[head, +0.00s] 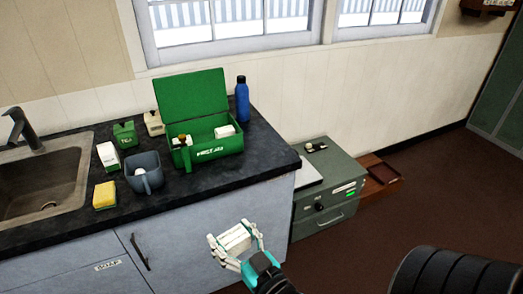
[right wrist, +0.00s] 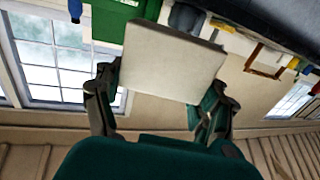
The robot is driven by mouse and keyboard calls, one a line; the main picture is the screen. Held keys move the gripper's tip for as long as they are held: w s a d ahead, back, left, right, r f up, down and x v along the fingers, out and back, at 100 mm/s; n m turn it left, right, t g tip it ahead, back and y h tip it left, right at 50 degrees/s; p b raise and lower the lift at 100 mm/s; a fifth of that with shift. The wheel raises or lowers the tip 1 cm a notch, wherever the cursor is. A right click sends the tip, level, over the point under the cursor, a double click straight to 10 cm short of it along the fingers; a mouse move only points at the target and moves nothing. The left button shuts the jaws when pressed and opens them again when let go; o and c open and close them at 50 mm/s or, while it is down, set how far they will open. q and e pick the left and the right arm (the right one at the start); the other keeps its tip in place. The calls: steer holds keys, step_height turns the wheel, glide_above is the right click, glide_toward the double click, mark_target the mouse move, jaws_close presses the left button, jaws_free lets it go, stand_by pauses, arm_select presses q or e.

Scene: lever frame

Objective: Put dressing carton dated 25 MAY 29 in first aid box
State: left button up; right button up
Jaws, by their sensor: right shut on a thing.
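My right gripper (head: 232,235) is shut on a white carton (head: 237,241), held in front of the counter's edge, lower in the picture than the first aid box. The carton's plain pale face (right wrist: 172,62) fills the middle of the right wrist view, between the fingers; no date can be read. The green first aid box (head: 213,151) stands on the counter with its lid (head: 191,93) up. A white block (head: 224,131) and a brown-topped bottle (head: 183,141) show in it. Another white carton (head: 108,156) stands left of the box. My left gripper is not in view.
A grey-blue mug (head: 145,174), a yellow sponge (head: 104,195), a green TEA tin (head: 125,134) and a cream container (head: 153,122) crowd the box's left. A blue bottle (head: 242,98) stands behind its right side. The counter (head: 262,158) is clear right of the box.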

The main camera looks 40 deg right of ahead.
steer(key=w+d+m+h, duration=0.1)
steer(key=w+d, duration=0.4)
steer(key=w, duration=0.3)
steer(key=w+d+h, duration=0.1)
steer(key=w+d, duration=0.5)
steer(key=w, duration=0.2)
steer(key=w+d+m+h, duration=0.1)
steer(key=w+d+h, duration=0.1)
steer(key=w+d, duration=0.4)
steer(key=shift+w+d+f+m, duration=0.15)
steer(key=shift+w+m, duration=0.15)
steer(key=shift+w, duration=0.75)
